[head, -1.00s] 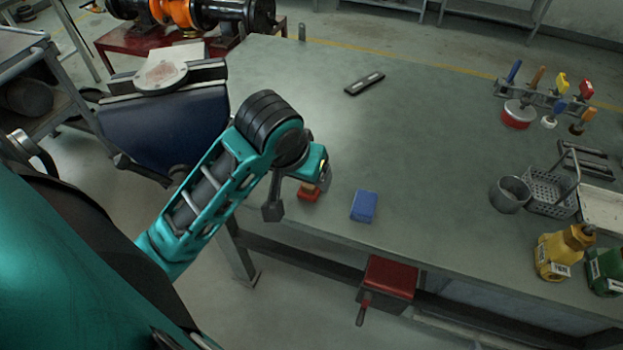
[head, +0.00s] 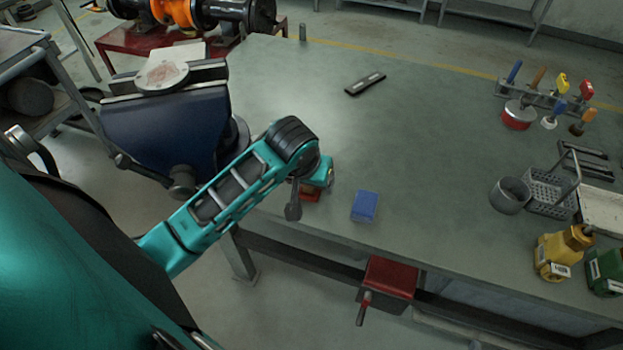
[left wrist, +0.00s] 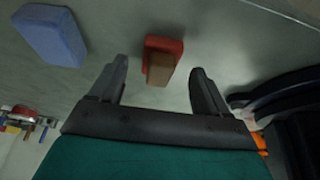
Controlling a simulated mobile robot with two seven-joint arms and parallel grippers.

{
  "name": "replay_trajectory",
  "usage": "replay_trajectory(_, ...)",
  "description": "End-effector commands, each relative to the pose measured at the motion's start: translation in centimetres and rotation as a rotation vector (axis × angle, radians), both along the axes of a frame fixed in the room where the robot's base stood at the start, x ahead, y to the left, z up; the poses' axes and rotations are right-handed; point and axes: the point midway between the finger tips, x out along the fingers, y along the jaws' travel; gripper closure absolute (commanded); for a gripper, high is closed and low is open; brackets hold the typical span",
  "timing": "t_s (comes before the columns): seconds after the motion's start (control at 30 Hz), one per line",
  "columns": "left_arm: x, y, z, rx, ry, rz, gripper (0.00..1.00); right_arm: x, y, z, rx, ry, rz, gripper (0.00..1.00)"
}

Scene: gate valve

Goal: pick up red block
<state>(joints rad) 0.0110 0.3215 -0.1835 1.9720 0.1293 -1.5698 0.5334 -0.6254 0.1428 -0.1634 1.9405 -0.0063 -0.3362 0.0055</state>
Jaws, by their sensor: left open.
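The red block (left wrist: 162,46) lies on the grey-green table (head: 420,130) near its front edge, with a tan-brown piece at its near side in the left wrist view. In the head view only a part of the red block (head: 311,196) shows, under my left gripper. My left gripper (left wrist: 160,80) is open and empty. In the left wrist view its two fingers point toward the block, and the block appears between and beyond the fingertips, apart from both. A blue block (head: 364,206) lies to the right of the red one; it also shows at upper left in the left wrist view (left wrist: 50,35).
A dark blue vise (head: 165,125) stands left of my arm at the table corner. A black flat bar (head: 365,84) lies farther back. The table's middle is clear.

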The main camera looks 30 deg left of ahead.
Motion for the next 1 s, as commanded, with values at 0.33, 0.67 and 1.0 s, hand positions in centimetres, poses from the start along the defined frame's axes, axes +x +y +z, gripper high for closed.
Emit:
replay_trajectory(0.33,0.8,0.2,-1.8,-0.001,-0.001,0.000,0.23,0.0,0.0,0.0,0.000,0.000,0.000,0.57)
replay_trajectory(0.67,0.7,0.2,-1.7,-0.001,-0.001,0.000,0.46,0.0,0.0,0.0,0.000,0.000,0.000,0.57)
replay_trajectory(1.0,0.7,0.2,-1.7,-0.001,-0.001,0.000,0.79,0.0,0.0,0.0,-0.001,0.000,-0.001,0.57)
